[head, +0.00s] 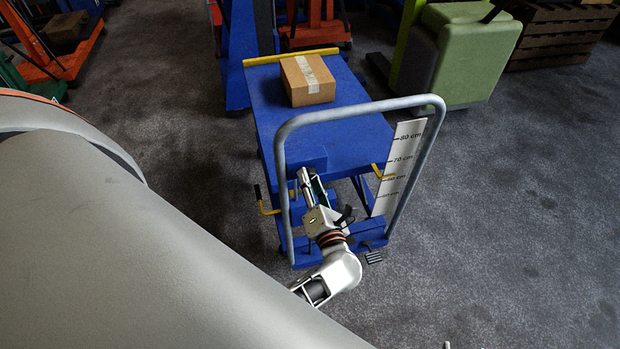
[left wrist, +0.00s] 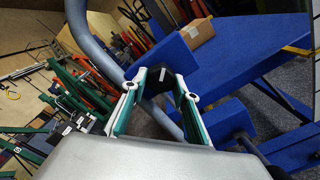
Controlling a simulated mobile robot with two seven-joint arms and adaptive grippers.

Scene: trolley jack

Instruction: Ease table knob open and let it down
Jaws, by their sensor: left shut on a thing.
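The blue lift table (head: 352,125) carries a cardboard box (head: 307,80) near its far edge. A blue block (head: 300,165) sits at the table's near left corner. In the left wrist view, a black knob (left wrist: 158,80) with a white mark sits at the blue block (left wrist: 172,50), between my fingers. My left gripper (head: 310,180) reaches inside the grey push handle and is shut on the knob (left wrist: 155,88). In the head view the knob is hidden by the gripper. My right gripper is not in view.
The grey push handle (head: 360,108) arches close around my left wrist. A white height scale (head: 397,165) in cm stands at the right, with a yellow piece (head: 378,173) beside it. A green-grey machine (head: 460,55) stands behind. The floor at right is clear.

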